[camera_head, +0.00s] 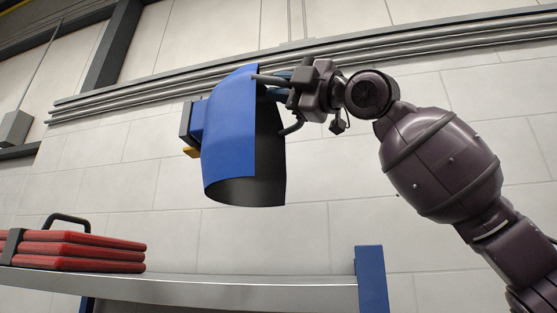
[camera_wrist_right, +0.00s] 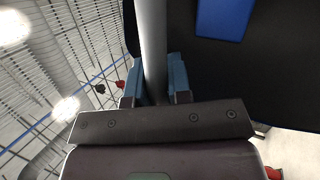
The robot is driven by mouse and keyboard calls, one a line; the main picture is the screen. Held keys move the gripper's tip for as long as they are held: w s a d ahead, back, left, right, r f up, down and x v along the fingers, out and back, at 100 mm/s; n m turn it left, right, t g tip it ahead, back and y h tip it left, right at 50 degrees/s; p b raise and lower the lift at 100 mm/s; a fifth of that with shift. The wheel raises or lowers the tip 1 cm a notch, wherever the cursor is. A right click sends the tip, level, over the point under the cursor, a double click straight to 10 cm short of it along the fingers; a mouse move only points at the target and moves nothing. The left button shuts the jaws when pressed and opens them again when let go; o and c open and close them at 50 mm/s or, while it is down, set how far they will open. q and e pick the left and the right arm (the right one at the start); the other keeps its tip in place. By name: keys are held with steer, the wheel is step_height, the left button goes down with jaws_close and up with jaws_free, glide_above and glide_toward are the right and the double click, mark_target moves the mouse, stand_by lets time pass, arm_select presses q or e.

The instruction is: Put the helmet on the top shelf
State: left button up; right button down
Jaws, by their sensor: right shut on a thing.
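The helmet (camera_head: 230,135) is a blue curved welding mask with a dark inner side and a dark box on its left side. My right gripper (camera_head: 270,87) is shut on the upper right edge of the helmet and holds it in the air above the top shelf (camera_head: 230,290). In the right wrist view, a grey edge runs between the fingers (camera_wrist_right: 155,80), and the dark side of the helmet (camera_wrist_right: 275,85) fills the right part. The helmet hangs clear of the shelf board. My left gripper is out of view.
A stack of red cases (camera_head: 80,252) with a black handle lies at the left end of the shelf. A blue upright post (camera_head: 371,280) stands at the shelf's right end. The board between them looks bare. Grey pipes (camera_head: 180,95) run along the block wall behind.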

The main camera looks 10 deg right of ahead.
step_height(320, 180, down, 14)
steer(key=b, duration=0.1)
steer(key=c, duration=1.1)
jaws_free()
steer(key=shift+a, duration=0.15)
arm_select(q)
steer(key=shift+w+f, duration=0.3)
arm_select(e)
steer(key=shift+o, duration=0.2)
steer(key=shift+r, duration=0.1)
arm_select(q)
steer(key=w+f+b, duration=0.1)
steer(key=b, duration=0.2)
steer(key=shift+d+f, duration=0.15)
arm_select(e)
steer(key=v, duration=1.2)
